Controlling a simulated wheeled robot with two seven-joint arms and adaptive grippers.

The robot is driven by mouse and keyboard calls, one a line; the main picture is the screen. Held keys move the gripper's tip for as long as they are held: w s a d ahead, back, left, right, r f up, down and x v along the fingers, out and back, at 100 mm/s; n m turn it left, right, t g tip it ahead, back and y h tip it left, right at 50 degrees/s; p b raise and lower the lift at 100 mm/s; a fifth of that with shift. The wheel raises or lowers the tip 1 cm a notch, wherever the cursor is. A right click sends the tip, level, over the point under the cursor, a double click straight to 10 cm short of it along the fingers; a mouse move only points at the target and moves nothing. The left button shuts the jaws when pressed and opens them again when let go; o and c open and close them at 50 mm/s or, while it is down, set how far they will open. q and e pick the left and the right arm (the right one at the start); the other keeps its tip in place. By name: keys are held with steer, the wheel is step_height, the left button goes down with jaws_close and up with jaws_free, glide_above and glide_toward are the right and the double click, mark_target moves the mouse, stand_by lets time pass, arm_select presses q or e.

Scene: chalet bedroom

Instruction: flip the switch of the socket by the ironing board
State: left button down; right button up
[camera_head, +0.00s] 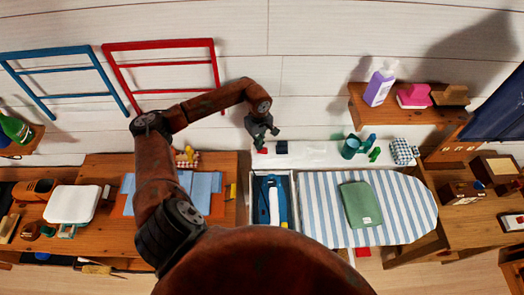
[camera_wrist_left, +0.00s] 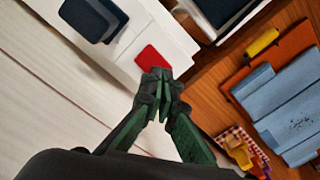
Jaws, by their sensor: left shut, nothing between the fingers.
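The ironing board (camera_head: 412,205), with blue and white stripes, lies at the centre right. A white ledge (camera_head: 320,158) runs along the wall behind it. On its left end are a small red piece (camera_head: 262,147) and a dark piece (camera_head: 281,148), which may be the switch and socket. In the left wrist view the red square (camera_wrist_left: 152,58) sits on the white surface just beyond my fingertips, near a dark block (camera_wrist_left: 92,18). My left gripper (camera_head: 263,138) is shut and empty; its fingertips (camera_wrist_left: 160,76) overlap the red square's lower edge, and contact cannot be told.
A green folded cloth (camera_head: 360,204) lies on the board. A teal cup (camera_head: 350,148) stands on the ledge to the right. A wooden shelf (camera_head: 362,104) holds a purple bottle (camera_head: 379,88). Blue cloths (camera_head: 203,186) lie on the left table. Red and blue racks hang on the wall.

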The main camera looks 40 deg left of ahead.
arm_select(q)
steer(key=shift+f, duration=0.25)
steer(key=shift+f+b, duration=0.2)
steer(key=shift+b, duration=0.1)
steer(key=shift+f+b, duration=0.3)
steer(key=shift+f, duration=0.1)
steer(key=shift+r+p, duration=0.85)
steer(key=shift+r, duration=1.3)
steer(key=shift+r+p, duration=0.55)
steer(key=shift+r, duration=0.85)
